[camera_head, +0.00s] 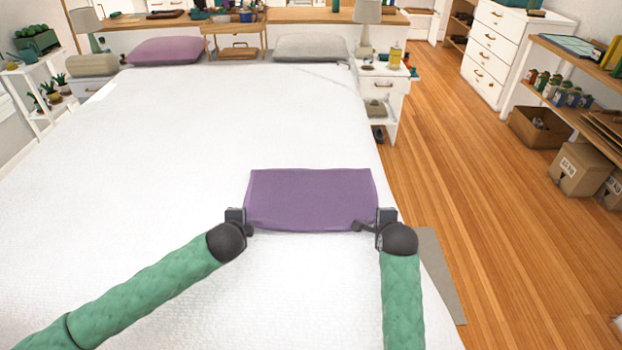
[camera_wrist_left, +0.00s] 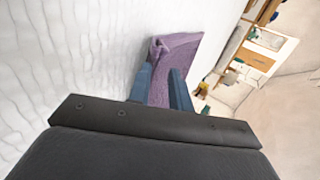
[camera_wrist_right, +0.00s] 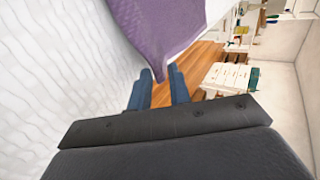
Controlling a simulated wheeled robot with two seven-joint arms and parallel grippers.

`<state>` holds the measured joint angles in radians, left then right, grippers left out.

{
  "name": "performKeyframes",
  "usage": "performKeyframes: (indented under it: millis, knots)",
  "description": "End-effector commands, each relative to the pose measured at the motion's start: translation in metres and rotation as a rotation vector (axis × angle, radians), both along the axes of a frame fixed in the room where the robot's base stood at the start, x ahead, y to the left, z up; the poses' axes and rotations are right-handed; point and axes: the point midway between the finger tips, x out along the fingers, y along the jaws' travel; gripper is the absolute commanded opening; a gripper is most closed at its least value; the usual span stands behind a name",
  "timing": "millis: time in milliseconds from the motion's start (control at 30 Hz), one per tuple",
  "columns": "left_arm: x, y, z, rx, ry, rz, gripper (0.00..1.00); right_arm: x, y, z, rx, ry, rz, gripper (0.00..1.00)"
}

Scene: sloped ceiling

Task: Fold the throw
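The purple throw (camera_head: 311,198) lies as a flat rectangle on the white bed, close to the bed's right side. My left gripper (camera_head: 247,229) is at its near left corner. In the left wrist view the throw (camera_wrist_left: 182,52) shows beyond and between the two parted fingers (camera_wrist_left: 162,80), with a small raised fold near its corner. My right gripper (camera_head: 364,226) is at the near right corner. In the right wrist view the fingers (camera_wrist_right: 160,84) are apart, and a drooping corner of the throw (camera_wrist_right: 170,25) reaches their tips. Neither gripper visibly clamps the cloth.
The white bed (camera_head: 180,130) is bare to the left of and beyond the throw. A purple pillow (camera_head: 166,51) and a grey pillow (camera_head: 310,47) lie at its far end. A nightstand (camera_head: 388,85) stands beyond the right edge, with wooden floor (camera_head: 470,190) beside it.

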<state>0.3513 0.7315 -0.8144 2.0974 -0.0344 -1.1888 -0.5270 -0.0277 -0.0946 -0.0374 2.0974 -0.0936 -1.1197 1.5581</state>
Motion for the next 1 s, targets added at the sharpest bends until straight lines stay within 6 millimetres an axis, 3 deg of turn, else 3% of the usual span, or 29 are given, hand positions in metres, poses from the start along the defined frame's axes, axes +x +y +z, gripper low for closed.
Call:
performKeyframes:
  millis: [33,100,467,1000]
  knots:
    - [0.000,0.000,0.000,0.000,0.000,0.000,0.31,0.000,0.000,0.000,0.000,0.000,0.000,0.30]
    - [0.000,0.000,0.000,0.000,0.000,0.000,0.40,0.000,0.000,0.000,0.000,0.000,0.000,0.40]
    - [-0.001,0.000,0.002,0.000,0.000,0.000,0.40,-0.001,0.000,0.002,0.001,0.000,0.000,0.40]
    - [-0.035,0.000,0.059,-0.001,0.000,-0.001,0.40,-0.035,0.002,0.058,0.006,0.001,0.000,0.40]
